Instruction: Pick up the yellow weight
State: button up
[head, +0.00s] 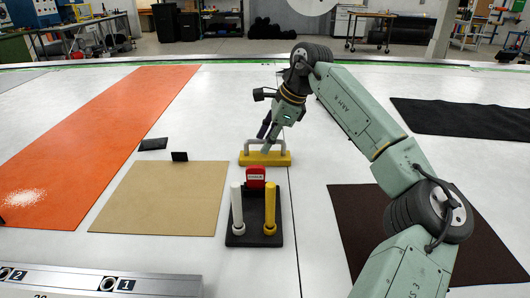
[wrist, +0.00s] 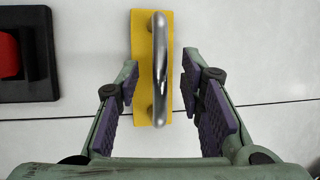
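The yellow weight (head: 282,159) is a flat yellow block with a silver bar handle, lying on the white table in the middle of the head view. In the wrist view the yellow weight (wrist: 142,66) is seen from above, with its handle running lengthwise over it. My gripper (head: 266,141) is right at the weight in the head view. In the wrist view my gripper (wrist: 161,82) is open, with one purple-padded finger on each side of the handle and gaps between. I cannot tell the exact height of the fingertips above the block.
A black stand (head: 254,238) with a white post, a yellow post and a red block is just in front of the weight. A tan mat (head: 160,199) and orange strip (head: 112,135) lie left. A dark brown mat (head: 353,218) and black mat (head: 460,119) lie right.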

jog(key=shift+w+a+f, duration=0.1)
jog(key=shift+a+f, duration=0.2)
jog(key=shift+f, duration=0.35)
jog(key=shift+c, duration=0.5)
grip_shut()
jog(key=shift+r, duration=0.1)
